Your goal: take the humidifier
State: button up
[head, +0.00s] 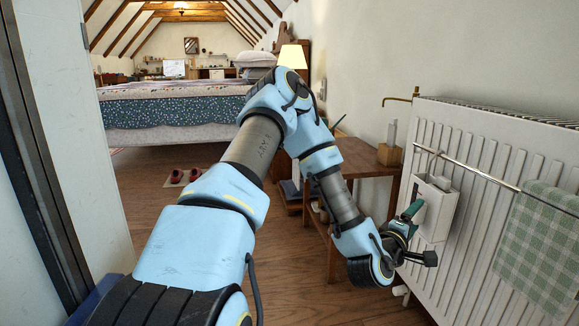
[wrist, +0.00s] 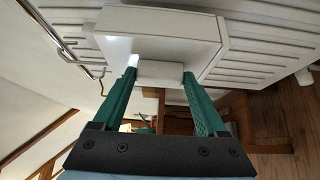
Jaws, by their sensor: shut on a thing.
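The humidifier (head: 437,212) is a white box hanging by a hook from the rail on the front of the white radiator, in the right of the head view. My gripper (head: 413,209) reaches it from the left, at its near side. In the wrist view, my gripper's two green fingers (wrist: 160,74) stand either side of a narrow white part of the humidifier (wrist: 150,50) and are shut on it. The exact contact at the fingertips is hard to see. The humidifier hangs roughly upright, close against the radiator.
The radiator (head: 480,165) fills the right side, with a metal rail (head: 470,168) and a green checked towel (head: 541,240) on it. A wooden side table (head: 365,160) stands behind my arm. A bed (head: 175,110) is at the back.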

aim_at(423, 196)
grip_shut()
jog(key=shift+r+p, duration=1.8)
jog(key=shift+r, duration=0.3)
jog(key=shift+a, duration=0.15)
jog(key=s+a, duration=0.1)
jog(key=a, duration=0.7)
jog(key=shift+s+a, duration=0.25)
jog(key=shift+s, duration=0.15)
jog(key=w+a+f+n+t+y, duration=0.15)
jog(key=w+a+n+y, duration=0.35)
jog(key=a, duration=0.6)
jog(key=w+a+n+t+y, duration=0.15)
jog(key=w+a+y, duration=0.25)
jog(key=w+a, duration=0.45)
jog(key=w+a+f+n+t+y, duration=0.15)
jog(key=w+a+y, duration=0.3)
jog(key=a, duration=0.75)
notch_tip(423, 196, up, 38)
jog(key=p, duration=3.8)
jog(key=shift+w+r+n+t+h, duration=0.15)
jog(key=shift+w+n+t+h, duration=0.2)
jog(key=shift+n, duration=0.05)
